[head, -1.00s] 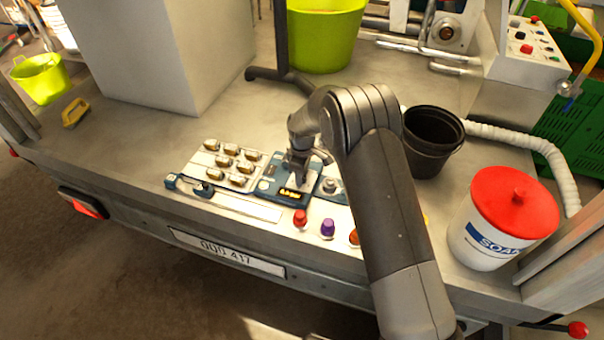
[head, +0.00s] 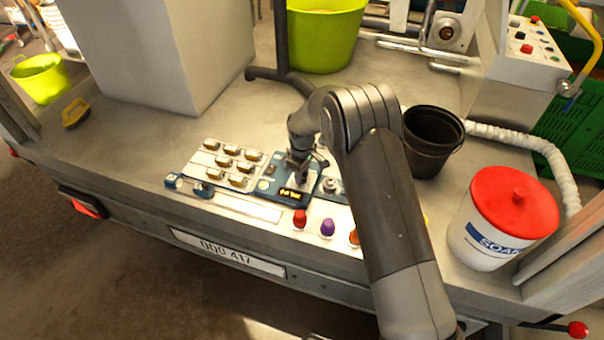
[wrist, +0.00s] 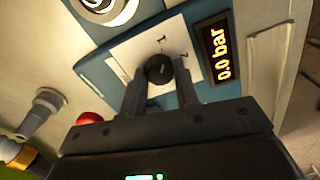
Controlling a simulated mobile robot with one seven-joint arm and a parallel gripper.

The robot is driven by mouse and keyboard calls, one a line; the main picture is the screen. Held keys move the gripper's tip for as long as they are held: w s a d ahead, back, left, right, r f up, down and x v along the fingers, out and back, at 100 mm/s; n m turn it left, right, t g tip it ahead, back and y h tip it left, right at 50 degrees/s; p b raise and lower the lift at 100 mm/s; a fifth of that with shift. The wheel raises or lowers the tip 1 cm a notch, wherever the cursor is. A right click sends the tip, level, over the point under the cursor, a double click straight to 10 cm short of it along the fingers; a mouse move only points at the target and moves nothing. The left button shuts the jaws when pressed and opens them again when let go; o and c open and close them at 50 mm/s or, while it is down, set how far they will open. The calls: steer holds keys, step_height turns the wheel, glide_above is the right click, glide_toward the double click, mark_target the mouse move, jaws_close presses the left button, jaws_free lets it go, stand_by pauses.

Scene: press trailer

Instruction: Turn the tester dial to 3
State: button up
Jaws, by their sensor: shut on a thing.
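The tester (head: 291,191) is a blue unit with a white dial plate and a small lit display (wrist: 214,48). The display reads "0.0 bar" in the wrist view; its text is too small to read surely in the head view. The black round dial (wrist: 159,68) sits on the white plate, with the marks 1 and 2 visible near it; other marks are hidden. My gripper (wrist: 160,80) is shut on the dial, one finger on each side. In the head view my gripper (head: 298,173) is over the tester and partly hides the dial.
A panel of several switches (head: 229,162) lies left of the tester. Red (head: 300,218), purple (head: 327,228) and orange knobs stand along the front. A black bucket (head: 431,140) and a white soap tub with red lid (head: 500,225) are on the right.

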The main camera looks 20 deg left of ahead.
steer(key=m, duration=2.1)
steer(key=shift+m, duration=0.3)
stand_by(0.4)
steer(key=o, duration=1)
steer(key=shift+c, duration=0.2)
